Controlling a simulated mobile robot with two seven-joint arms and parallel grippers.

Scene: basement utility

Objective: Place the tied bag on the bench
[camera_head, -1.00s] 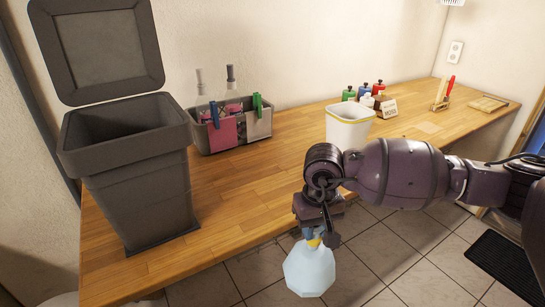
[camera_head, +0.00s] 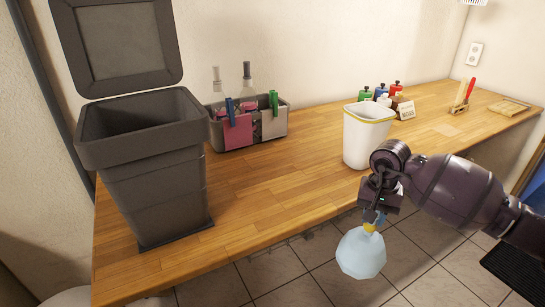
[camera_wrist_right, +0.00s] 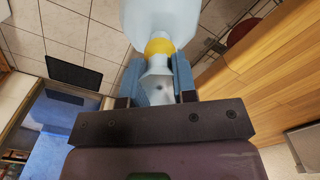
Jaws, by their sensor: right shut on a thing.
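The tied bag (camera_head: 361,253) is pale blue with a yellow tie at its neck. It hangs below my right gripper (camera_head: 374,217), in front of the bench edge and over the tiled floor. In the right wrist view, my right gripper (camera_wrist_right: 160,85) is shut on the bag's neck, with the yellow tie (camera_wrist_right: 159,46) just beyond the fingers. The wooden bench (camera_head: 265,200) runs along the wall, and its top is higher than the bag. My left gripper is not in view.
A grey bin (camera_head: 155,185) with its lid open stands at the bench's left. A grey caddy (camera_head: 280,125) with bottles and cloths is behind. A white bin (camera_head: 365,140) stands close behind my right gripper. The middle bench top is clear.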

